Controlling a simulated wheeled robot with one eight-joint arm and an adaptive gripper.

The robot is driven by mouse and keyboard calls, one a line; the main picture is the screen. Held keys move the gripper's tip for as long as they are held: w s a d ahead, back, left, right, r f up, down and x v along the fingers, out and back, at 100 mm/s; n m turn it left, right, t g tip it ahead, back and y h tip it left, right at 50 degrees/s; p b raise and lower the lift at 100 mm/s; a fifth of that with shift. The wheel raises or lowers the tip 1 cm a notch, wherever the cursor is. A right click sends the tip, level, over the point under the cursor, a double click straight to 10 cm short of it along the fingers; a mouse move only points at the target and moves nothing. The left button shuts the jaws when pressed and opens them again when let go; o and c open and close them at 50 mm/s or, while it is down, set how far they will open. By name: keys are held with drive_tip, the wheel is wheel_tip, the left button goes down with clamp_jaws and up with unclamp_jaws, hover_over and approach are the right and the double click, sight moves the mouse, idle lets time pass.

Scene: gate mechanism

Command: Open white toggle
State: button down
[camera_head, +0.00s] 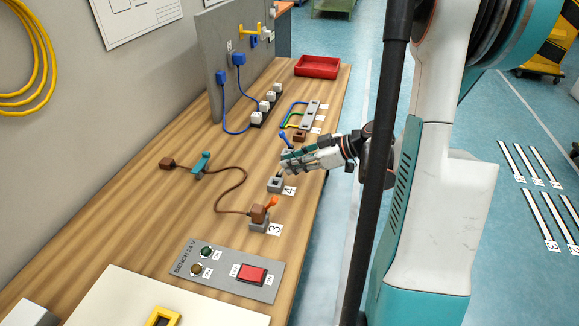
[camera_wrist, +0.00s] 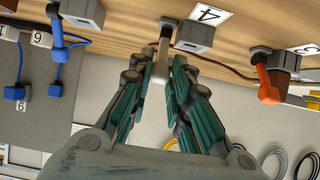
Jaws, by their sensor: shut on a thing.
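The white toggle (camera_wrist: 161,60) is a pale lever on the side of a grey box (camera_wrist: 195,36) beside the label 4. In the wrist view it stands between my gripper's (camera_wrist: 158,72) teal fingers, which are closed on it. In the head view the grey box (camera_head: 275,184) sits near the bench's right edge. My gripper (camera_head: 290,160) reaches in from the right, low over the bench just behind that box. The toggle is hidden by the fingers in the head view.
A blue lever (camera_head: 283,139) is just behind my gripper. A control panel (camera_head: 228,269) with a red switch is in front.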

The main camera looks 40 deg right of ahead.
drive_tip(key=shift+s+d+f+t+b, duration=0.15)
drive_tip(key=shift+s+f+t+b, duration=0.1)
drive_tip(key=shift+t+b, duration=0.1)
drive_tip(key=shift+y, duration=0.3)
drive_tip(key=c, duration=1.5)
unclamp_jaws()
drive_tip(key=v, duration=1.2)
